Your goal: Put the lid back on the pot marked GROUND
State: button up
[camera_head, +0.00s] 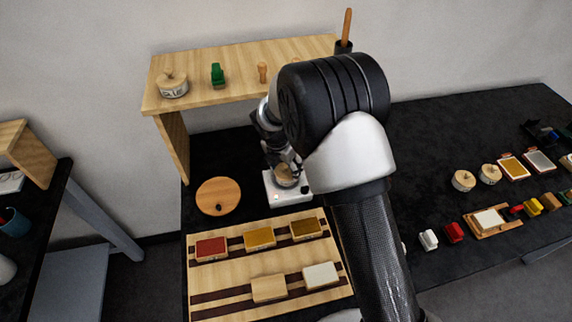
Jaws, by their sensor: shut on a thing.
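My gripper (284,166) is shut on a small round tan thing (286,181), which looks like a wooden lid. It is at or just above a white box-like device (272,183) with a red light and a dark knob. The fingers partly cover it, and I cannot tell whether a pot is under it. Two more round pots with wooden tops (464,181) (490,174) stand on the right. No GROUND marking is readable.
A wooden shelf (215,93) stands behind, holding a green item (217,74) and a wooden peg (262,72). A round wooden board (216,203) lies left of the device. A wooden rack (230,275) with coloured blocks lies in front. My arm hides the table's middle.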

jog(key=o, duration=1)
jog(key=shift+c, duration=0.2)
jog(key=o, duration=0.4)
jog(key=shift+o, duration=0.2)
jog(key=shift+r, duration=0.15)
jog(key=shift+r+p, duration=3.3)
jog(key=shift+r, duration=0.1)
